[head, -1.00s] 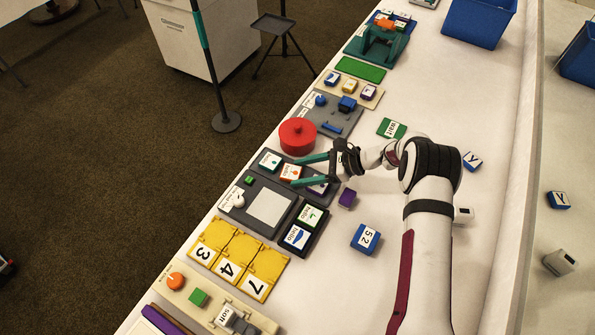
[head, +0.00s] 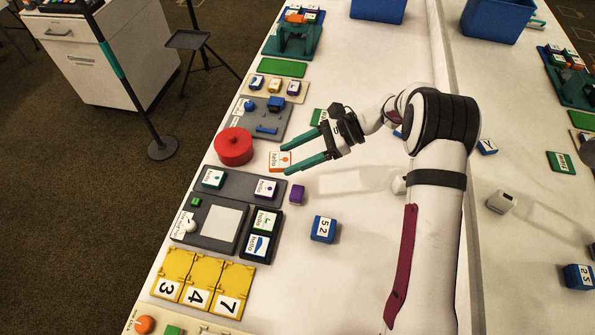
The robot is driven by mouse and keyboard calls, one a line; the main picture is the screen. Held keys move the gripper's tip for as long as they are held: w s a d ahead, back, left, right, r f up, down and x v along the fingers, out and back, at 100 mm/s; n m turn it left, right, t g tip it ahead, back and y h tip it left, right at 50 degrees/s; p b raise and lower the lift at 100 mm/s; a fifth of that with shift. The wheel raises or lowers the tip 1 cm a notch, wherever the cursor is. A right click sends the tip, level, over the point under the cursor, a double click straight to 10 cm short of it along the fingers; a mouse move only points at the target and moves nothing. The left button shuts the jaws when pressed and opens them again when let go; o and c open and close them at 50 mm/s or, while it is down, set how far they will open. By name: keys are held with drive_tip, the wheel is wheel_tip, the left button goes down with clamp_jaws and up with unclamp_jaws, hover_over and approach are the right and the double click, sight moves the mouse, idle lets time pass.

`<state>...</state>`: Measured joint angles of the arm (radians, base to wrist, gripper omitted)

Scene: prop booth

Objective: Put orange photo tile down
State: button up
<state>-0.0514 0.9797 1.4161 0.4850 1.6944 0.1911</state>
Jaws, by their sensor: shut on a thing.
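The orange photo tile (head: 278,161) has a white face with a small orange picture and the word "hello". My gripper (head: 286,159) is shut on it, with one teal finger on each side. The tile appears held above the dark grey tray (head: 238,186), toward its far side. In the tray, a teal-edged tile (head: 213,178) sits at the left and a purple-edged tile (head: 265,188) at the right, with a bare space between them. How high the tile is held cannot be told exactly.
A red round pot (head: 233,147) stands left of the held tile. A black tray with two tiles (head: 279,221) is in front. The white table is clear around the blue block.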

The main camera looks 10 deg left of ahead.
drive_tip(key=d+m+t, duration=0.2)
drive_tip(key=d, duration=0.1)
drive_tip(key=d+m+t, duration=0.2)
drive_tip(key=d, duration=0.2)
drive_tip(key=d+f+m+t, duration=0.1)
drive_tip(key=d+m+t, duration=0.1)
drive_tip(key=d+t, duration=0.1)
drive_tip(key=shift+s+d+m+y, duration=0.2)
drive_tip(key=shift+d+m+y, duration=0.2)
drive_tip(key=shift+d, duration=0.35)
drive_tip(key=shift+t, duration=0.3)
drive_tip(key=f, duration=1)
drive_tip(key=shift+s+d+f, duration=0.1)
drive_tip(key=shift+d, duration=0.3)
drive_tip(key=shift+f, duration=0.1)
drive_tip(key=o, duration=1.3)
drive_tip(key=shift+o, duration=0.2)
